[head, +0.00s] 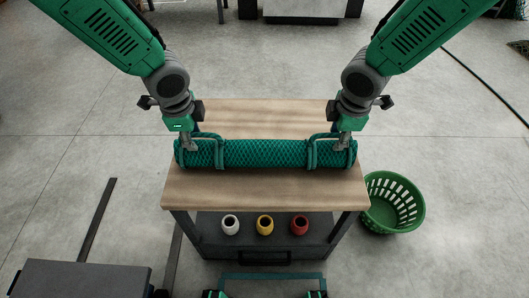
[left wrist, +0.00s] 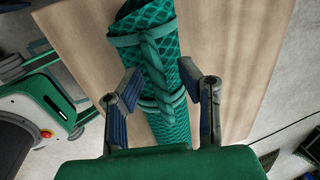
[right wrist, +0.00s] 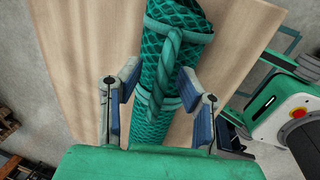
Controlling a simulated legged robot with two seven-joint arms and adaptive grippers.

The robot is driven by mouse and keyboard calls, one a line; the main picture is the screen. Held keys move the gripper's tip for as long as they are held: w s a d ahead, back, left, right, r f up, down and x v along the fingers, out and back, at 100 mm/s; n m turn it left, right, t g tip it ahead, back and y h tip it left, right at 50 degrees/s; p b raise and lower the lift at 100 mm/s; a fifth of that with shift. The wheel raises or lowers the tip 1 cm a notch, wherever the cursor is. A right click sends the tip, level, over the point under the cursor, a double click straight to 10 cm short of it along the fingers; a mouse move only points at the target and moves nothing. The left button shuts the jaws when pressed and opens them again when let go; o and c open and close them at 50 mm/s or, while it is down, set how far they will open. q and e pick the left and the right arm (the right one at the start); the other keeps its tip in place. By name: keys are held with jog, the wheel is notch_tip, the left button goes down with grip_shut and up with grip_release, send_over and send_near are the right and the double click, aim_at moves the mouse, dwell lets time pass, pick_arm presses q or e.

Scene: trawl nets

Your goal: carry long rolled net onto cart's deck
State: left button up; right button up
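The long rolled net (head: 265,153), green with a diamond mesh, lies across the wooden table (head: 265,187) in the head view. A braided rope handle stands near each end. My left gripper (head: 187,143) is over the left end; in the left wrist view its fingers are apart on either side of the left rope handle (left wrist: 155,65). My right gripper (head: 345,141) is over the right end; in the right wrist view its fingers are apart around the right rope handle (right wrist: 168,65). Neither visibly pinches the rope. A dark flat platform (head: 80,280) at lower left may be the cart's deck.
White (head: 230,224), yellow (head: 265,225) and red (head: 299,225) pots stand on the table's lower shelf. A green basket (head: 393,203) is on the floor right of the table. A long dark bar (head: 98,220) shows near the platform. The floor left of the table is mostly clear.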

pick_arm(q)
jog(key=shift+d, duration=0.15)
grip_shut()
pick_arm(e)
jog(key=shift+d, duration=0.15)
grip_shut()
pick_arm(q)
jog(key=shift+d+r, duration=0.1)
pick_arm(e)
jog(key=shift+d, duration=0.1)
pick_arm(q)
jog(key=shift+w, duration=0.1)
jog(key=shift+r, duration=0.1)
pick_arm(e)
jog(key=shift+r, duration=0.15)
